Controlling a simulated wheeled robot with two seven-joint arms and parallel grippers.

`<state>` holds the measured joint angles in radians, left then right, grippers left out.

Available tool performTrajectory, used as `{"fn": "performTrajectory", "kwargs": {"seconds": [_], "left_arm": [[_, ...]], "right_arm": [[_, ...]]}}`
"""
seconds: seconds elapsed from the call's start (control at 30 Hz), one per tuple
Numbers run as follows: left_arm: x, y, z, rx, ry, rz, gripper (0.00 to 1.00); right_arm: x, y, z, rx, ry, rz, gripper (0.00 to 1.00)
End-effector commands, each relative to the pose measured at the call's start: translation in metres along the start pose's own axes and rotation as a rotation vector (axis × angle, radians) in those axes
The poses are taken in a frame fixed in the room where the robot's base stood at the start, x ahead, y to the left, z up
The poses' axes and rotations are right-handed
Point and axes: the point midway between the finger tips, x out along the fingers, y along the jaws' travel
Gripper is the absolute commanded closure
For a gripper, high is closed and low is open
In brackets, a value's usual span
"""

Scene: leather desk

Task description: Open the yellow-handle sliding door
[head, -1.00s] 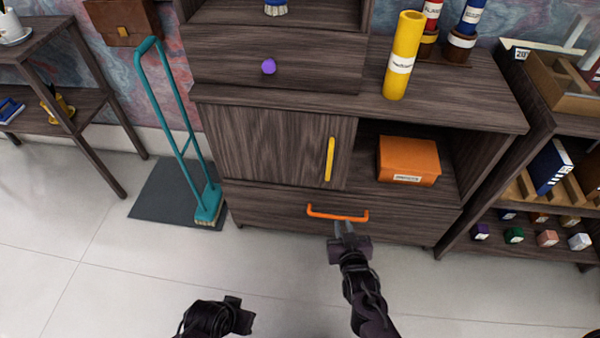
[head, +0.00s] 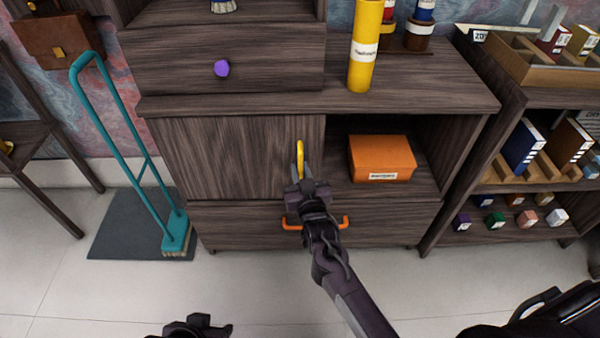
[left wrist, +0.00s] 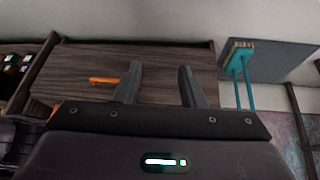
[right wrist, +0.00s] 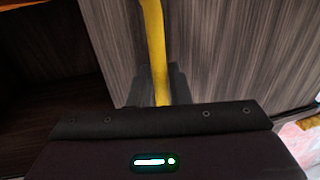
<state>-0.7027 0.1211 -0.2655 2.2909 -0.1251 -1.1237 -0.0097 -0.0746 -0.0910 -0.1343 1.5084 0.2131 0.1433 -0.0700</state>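The wooden sliding door (head: 225,155) covers the left half of the cabinet's middle level in the head view. Its vertical yellow handle (head: 299,150) is near the door's right edge. My right gripper (head: 301,172) is at the handle, hiding its lower part. In the right wrist view, the yellow handle (right wrist: 156,50) runs down between the fingers (right wrist: 160,88), which appear closed against both its sides. My left gripper (head: 205,322) is low in the head view, away from the cabinet. In the left wrist view its fingers (left wrist: 160,86) are apart and empty.
Right of the door, the open compartment holds an orange box (head: 381,158). Below is a drawer with an orange handle (head: 344,222), partly behind my right arm. A purple knob (head: 222,68) is above. A yellow cylinder (head: 364,55) stands on top.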

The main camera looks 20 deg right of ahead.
Motion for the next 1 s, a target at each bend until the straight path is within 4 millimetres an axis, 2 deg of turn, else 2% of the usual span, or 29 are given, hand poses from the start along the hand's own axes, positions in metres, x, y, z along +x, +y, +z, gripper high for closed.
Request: {"fn": "performTrajectory", "kwargs": {"seconds": [0.27,0.4,0.73,0.87,1.0], "left_arm": [[0.000,0.001,-0.001,0.001,0.006,0.002,0.64],[0.000,0.001,-0.001,0.001,0.006,0.002,0.64],[-0.001,0.001,-0.001,0.001,0.003,0.001,0.64],[-0.005,0.000,0.001,-0.003,-0.016,-0.002,0.64],[-0.010,-0.013,0.006,-0.021,-0.080,-0.028,0.64]], "right_arm": [[0.002,0.000,0.000,0.001,-0.001,0.000,0.83],[0.002,0.000,0.000,0.001,-0.001,0.000,1.00],[0.001,0.001,0.000,0.000,-0.001,0.000,1.00],[-0.001,0.011,-0.001,-0.001,-0.002,0.001,1.00],[-0.005,0.035,-0.003,-0.004,-0.003,0.002,1.00]]}}
